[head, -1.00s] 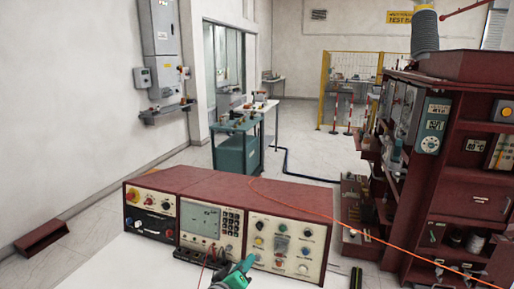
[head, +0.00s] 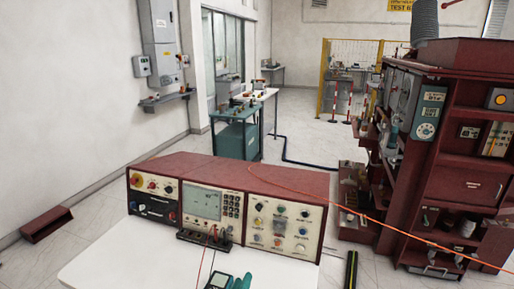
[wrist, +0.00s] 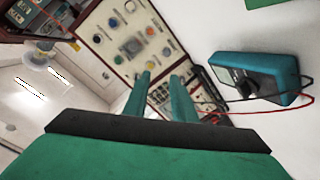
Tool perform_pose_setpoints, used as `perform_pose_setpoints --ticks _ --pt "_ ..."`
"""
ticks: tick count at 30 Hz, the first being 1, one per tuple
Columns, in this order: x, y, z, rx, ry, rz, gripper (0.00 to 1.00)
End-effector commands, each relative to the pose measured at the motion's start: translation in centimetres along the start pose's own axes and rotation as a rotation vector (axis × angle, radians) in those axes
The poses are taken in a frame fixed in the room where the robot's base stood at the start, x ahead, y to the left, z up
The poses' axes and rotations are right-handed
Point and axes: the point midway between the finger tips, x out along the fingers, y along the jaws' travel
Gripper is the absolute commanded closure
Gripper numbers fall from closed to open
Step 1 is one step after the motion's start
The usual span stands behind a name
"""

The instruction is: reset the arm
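My gripper (wrist: 160,82) shows in the wrist view as two teal fingers with a clear gap between them. Nothing is held in the gap; the console front shows behind it. In the head view a teal piece of my gripper (head: 243,283) shows at the bottom edge, beside a teal handheld meter (head: 218,282). The meter also shows in the wrist view (wrist: 268,76), right of the fingers and apart from them. Most of my arm is out of view.
A red test console (head: 222,210) stands on the white table (head: 120,265) ahead. Thin red and black leads run from the meter. A red cabinet (head: 440,160) stands at the right, with an orange cable (head: 340,207) crossing before it. The table's left part is clear.

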Motion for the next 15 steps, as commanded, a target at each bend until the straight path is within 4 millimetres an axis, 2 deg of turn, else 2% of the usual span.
perform_pose_setpoints --ticks 1,6,15 --pt "-0.6 -0.8 1.6 0.008 -0.001 -0.015 0.76" --pt "-3.5 -3.4 6.4 0.058 0.027 -0.070 0.76" --pt "-10.5 -6.5 13.6 0.172 0.072 -0.152 0.76"
